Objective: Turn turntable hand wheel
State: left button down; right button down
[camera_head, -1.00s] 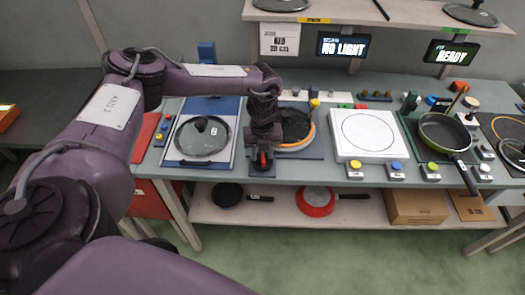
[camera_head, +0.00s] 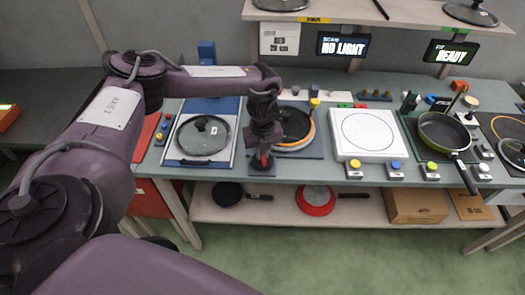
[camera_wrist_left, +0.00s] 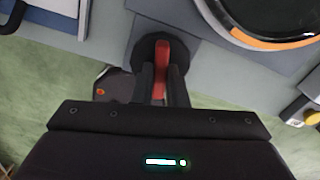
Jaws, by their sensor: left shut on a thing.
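The turntable (camera_head: 309,149) sits on the bench with a dark pan (camera_head: 295,122) and an orange ring on it. Its hand wheel is a dark disc (camera_wrist_left: 143,52) with a red handle (camera_wrist_left: 161,62), in front of the turntable. My left gripper (camera_head: 262,160) points down at the bench's front edge and is shut on the red handle. In the left wrist view, the fingers (camera_wrist_left: 160,84) stand on either side of the handle. Much of the wheel is hidden by the gripper in the head view. My right gripper is not in view.
A glass lid (camera_head: 203,136) lies on a tray to the left. A white square plate (camera_head: 367,153) and a green pan (camera_head: 443,131) stand to the right. A sign (camera_head: 342,45) reads "NO LIGHT"; another (camera_head: 452,54) reads "READY". Pans and boxes fill the lower shelf.

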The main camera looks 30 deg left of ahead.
aim_at(263, 155)
pick_arm(q)
jog(key=n+p, duration=0.2)
jog(key=n, duration=0.3)
jog(key=shift+r, duration=0.1)
jog(key=n+p, duration=0.2)
jog(key=n, duration=0.1)
jog(key=shift+n, duration=0.4)
jog(key=n+p, duration=0.2)
jog(key=n, duration=0.2)
jog(key=shift+p, duration=0.35)
jog(key=shift+n+p, duration=1.05)
jog(key=shift+n, duration=1.05)
jog(key=shift+w, duration=0.1)
jog(key=c, duration=1.4)
grip_release()
jog(key=shift+c, duration=0.2)
jog(key=shift+r+b, duration=0.45)
jog(key=shift+r, duration=3.35)
